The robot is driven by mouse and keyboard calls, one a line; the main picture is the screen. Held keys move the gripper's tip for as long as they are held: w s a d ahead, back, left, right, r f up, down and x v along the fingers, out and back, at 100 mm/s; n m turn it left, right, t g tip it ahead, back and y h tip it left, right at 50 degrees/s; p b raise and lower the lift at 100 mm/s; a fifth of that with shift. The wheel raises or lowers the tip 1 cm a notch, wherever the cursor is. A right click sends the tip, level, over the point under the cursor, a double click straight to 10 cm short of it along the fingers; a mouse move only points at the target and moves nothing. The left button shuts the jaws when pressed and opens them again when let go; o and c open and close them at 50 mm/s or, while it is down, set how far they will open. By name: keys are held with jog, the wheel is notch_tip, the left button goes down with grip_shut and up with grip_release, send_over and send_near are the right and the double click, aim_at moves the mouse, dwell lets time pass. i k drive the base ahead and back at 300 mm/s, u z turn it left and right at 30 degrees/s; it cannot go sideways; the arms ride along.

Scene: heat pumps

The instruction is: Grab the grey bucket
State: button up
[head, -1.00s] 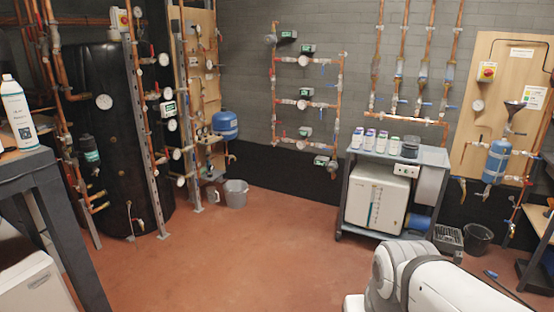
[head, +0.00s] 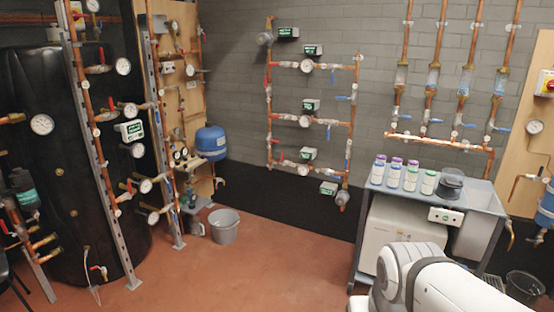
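The grey bucket (head: 224,226) stands upright on the red floor in the head view, left of centre, near the corner below the blue tank. Its handle and open top show, and it looks empty, though its bottom is hidden. My white arm shows at the lower right, well apart from the bucket. My gripper is out of the frame.
A blue tank (head: 211,142) hangs above the bucket. Pipe racks and a large black cylinder (head: 40,150) stand to the left. A trolley (head: 470,192) with several bottles stands at right, with a black bucket (head: 524,287) beside it. The red floor (head: 255,275) between is clear.

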aim_at(223, 223)
jog(key=u, duration=0.15)
jog(key=i, duration=1.75)
jog(key=u, duration=0.35)
jog(key=i, duration=2.05)
jog(key=u, duration=0.4)
jog(key=i, duration=0.8)
jog(key=u, duration=0.1)
